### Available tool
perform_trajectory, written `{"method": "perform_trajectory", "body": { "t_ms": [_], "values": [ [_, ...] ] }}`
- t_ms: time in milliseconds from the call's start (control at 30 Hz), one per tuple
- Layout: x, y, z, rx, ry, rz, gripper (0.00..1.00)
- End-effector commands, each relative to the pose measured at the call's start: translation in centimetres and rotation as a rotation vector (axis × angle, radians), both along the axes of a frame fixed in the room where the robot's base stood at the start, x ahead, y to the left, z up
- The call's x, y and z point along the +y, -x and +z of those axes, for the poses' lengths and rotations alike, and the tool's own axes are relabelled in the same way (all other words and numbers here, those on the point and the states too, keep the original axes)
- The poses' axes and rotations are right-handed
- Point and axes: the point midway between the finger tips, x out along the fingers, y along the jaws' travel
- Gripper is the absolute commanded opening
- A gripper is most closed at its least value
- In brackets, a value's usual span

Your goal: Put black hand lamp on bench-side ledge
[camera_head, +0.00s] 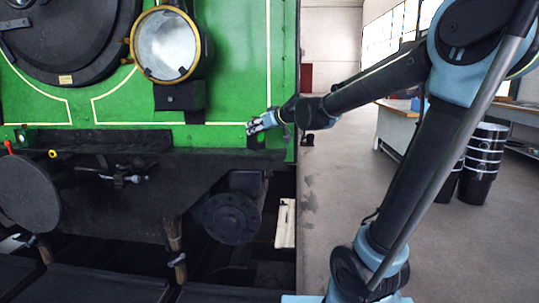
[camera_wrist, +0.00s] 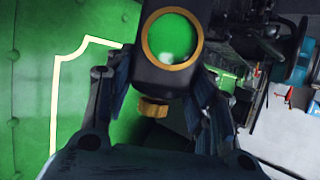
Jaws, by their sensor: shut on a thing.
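The black hand lamp (camera_wrist: 175,75), with a brass-ringed lens and a brass knob below it, sits between the two fingers of my gripper (camera_wrist: 160,95) in the wrist view. My gripper is shut on its dark body. In the head view my gripper (camera_head: 262,122) is at the lower right of the green tram front. A small dark shape just below the fingers there appears to be the lamp (camera_head: 256,142). A dark ledge (camera_head: 215,154) runs along the foot of the green front, close under the lamp. I cannot tell whether lamp and ledge touch.
A large brass-rimmed headlamp (camera_head: 172,45) juts from the green front, left of my gripper. A dark buffer (camera_head: 28,195) is at lower left. A workbench (camera_head: 397,122) and black bins (camera_head: 482,165) stand at right. Open floor (camera_head: 335,200) lies between.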

Motion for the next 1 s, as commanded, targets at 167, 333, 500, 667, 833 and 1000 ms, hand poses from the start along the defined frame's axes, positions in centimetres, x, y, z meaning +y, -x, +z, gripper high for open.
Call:
{"method": "perform_trajectory", "body": {
  "t_ms": [167,333,500,667,833,1000],
  "values": [
    [-0.2,-0.1,0.0,0.0,0.0,-0.002,0.03],
    [-0.3,-0.7,0.0,0.001,-0.001,-0.005,0.03],
    [-0.5,-3.0,0.0,0.002,0.0,-0.007,0.03],
    [-0.6,-5.6,0.0,0.001,-0.001,-0.008,0.03],
    [-0.6,-8.3,0.0,0.0,0.0,-0.007,0.03],
    [-0.7,-11.1,0.0,0.0,0.0,-0.008,0.03]
  ]
}}
